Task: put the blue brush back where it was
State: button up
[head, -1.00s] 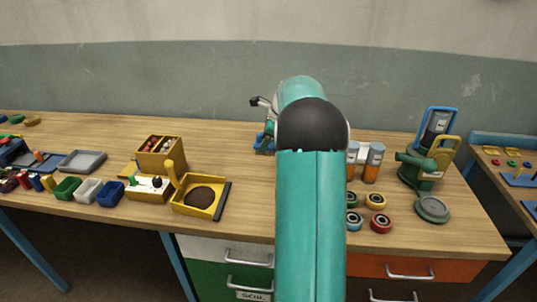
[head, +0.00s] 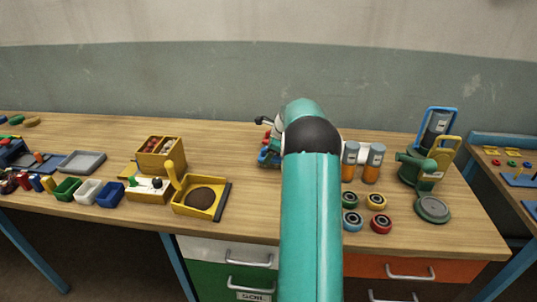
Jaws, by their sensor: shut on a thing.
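My teal arm fills the middle of the head view and hides most of what lies behind it. My gripper's fingers do not show; they are hidden behind the arm. A small black part, which seems to be mine, sticks out left of the arm's upper end. I cannot make out the blue brush. A small blue and red thing (head: 268,155) shows partly on the bench just left of my arm, too covered to identify.
The wooden bench (head: 250,215) holds a yellow tray (head: 214,212) with a brown round thing, a yellow box (head: 160,167), small bins, orange-grey jars (head: 372,170), several coloured rings (head: 376,201) and a green device (head: 414,170). Bench front between tray and arm is clear.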

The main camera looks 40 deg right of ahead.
jog(key=o, duration=1)
jog(key=shift+f, duration=0.1)
jog(key=v, duration=1.2)
jog(key=s+a+r+n, duration=0.1)
jog(key=a+r+n, duration=0.3)
jog(key=a, duration=0.5)
jog(key=s+a+r+n+h, duration=0.1)
jog(key=a+r+n, duration=0.3)
jog(key=a, duration=0.6)
jog(key=s+a+r+n, duration=0.2)
jog(key=a+r+n, duration=0.15)
jog(key=a, duration=0.55)
jog(key=s+a+f+n, duration=0.1)
jog(key=s+a+n, duration=0.4)
jog(key=s+a, duration=0.1)
jog(key=s+a+f+n, duration=0.2)
jog(key=s+a+n, duration=0.4)
jog(key=s+a, duration=0.1)
jog(key=s+a+f+n+t, duration=0.1)
jog(key=s+a+f+n, duration=0.1)
jog(key=s+a+n, duration=0.3)
jog(key=shift+s+a+n+h, duration=0.25)
jog(key=shift+s+a+h, duration=0.05)
jog(key=shift+s+a, duration=0.4)
